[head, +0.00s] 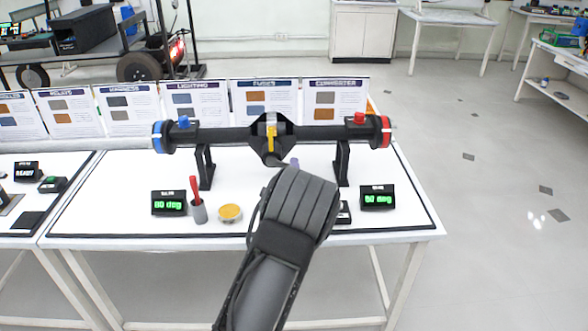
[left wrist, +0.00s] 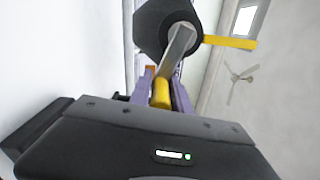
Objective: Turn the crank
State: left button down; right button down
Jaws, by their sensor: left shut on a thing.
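The crank's black hub (head: 258,146) sits mid-way along a horizontal black bar with a blue left end and a red right end. A yellow bar (head: 271,138) projects from the hub; it also shows at the right of the hub in the left wrist view (left wrist: 230,42). A grey metal crank arm (left wrist: 177,52) runs from the hub to a yellow handle (left wrist: 161,93). My left gripper (left wrist: 163,88) is shut on this handle, one purple finger on each side. In the head view my left gripper (head: 294,163) is below the hub, and my wrist hides the handle. My right gripper is not in view.
Two black stands (head: 205,168) carry the bar above a white table (head: 110,215). A green-lit display (head: 169,203), a cup with a red tool (head: 198,210) and a yellow-topped dish (head: 230,212) stand at the front. Another display (head: 377,198) is at right. Labelled panels (head: 195,105) line the back.

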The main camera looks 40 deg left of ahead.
pick_arm(q)
jog(key=shift+s+f, duration=0.1)
jog(key=shift+f, duration=0.25)
jog(key=c, duration=1.6)
grip_release()
jog(key=o, duration=0.3)
jog(key=shift+r, duration=0.2)
jog(key=v, duration=0.7)
jog(key=shift+s+d+b, duration=0.25)
jog(key=shift+s+b, duration=0.05)
